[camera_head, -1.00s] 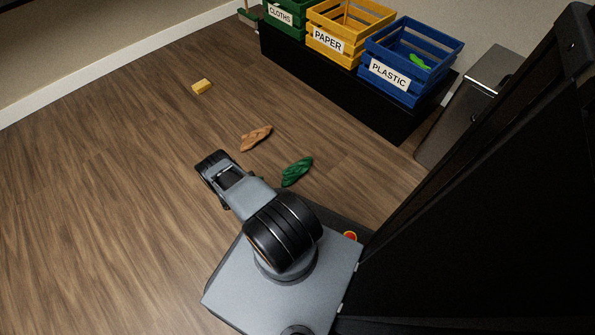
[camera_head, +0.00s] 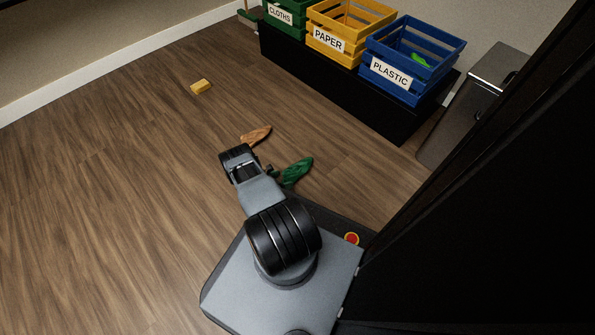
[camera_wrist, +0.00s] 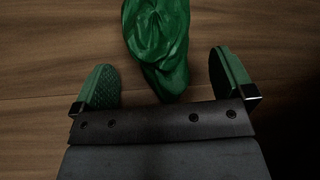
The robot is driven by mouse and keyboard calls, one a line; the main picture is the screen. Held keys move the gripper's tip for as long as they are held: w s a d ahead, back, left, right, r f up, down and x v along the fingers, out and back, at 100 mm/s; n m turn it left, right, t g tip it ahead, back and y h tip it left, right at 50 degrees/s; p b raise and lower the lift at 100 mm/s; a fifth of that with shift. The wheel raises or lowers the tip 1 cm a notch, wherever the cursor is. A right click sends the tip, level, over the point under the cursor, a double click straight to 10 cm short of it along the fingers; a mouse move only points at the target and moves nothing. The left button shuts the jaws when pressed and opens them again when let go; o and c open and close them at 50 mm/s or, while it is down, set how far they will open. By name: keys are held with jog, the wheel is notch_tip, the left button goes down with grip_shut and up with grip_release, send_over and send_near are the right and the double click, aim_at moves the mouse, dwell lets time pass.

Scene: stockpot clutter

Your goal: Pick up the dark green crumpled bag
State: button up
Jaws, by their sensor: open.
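The dark green crumpled bag (camera_head: 296,172) lies on the wooden floor, just right of my arm in the head view. Its near end is close to my arm there. In the wrist view the bag (camera_wrist: 158,42) runs from the top edge down between my fingers, its lower end close to the gripper's dark palm plate. My gripper (camera_wrist: 166,80) is open, with one green-padded finger on each side of the bag and a gap on both sides. In the head view my gripper is mostly hidden by my arm. I cannot tell its height above the floor.
A brown crumpled item (camera_head: 256,134) lies just beyond my arm, and a yellow block (camera_head: 201,87) lies farther off. The floor at left is clear.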

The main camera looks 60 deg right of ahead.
jog(key=c, duration=0.8)
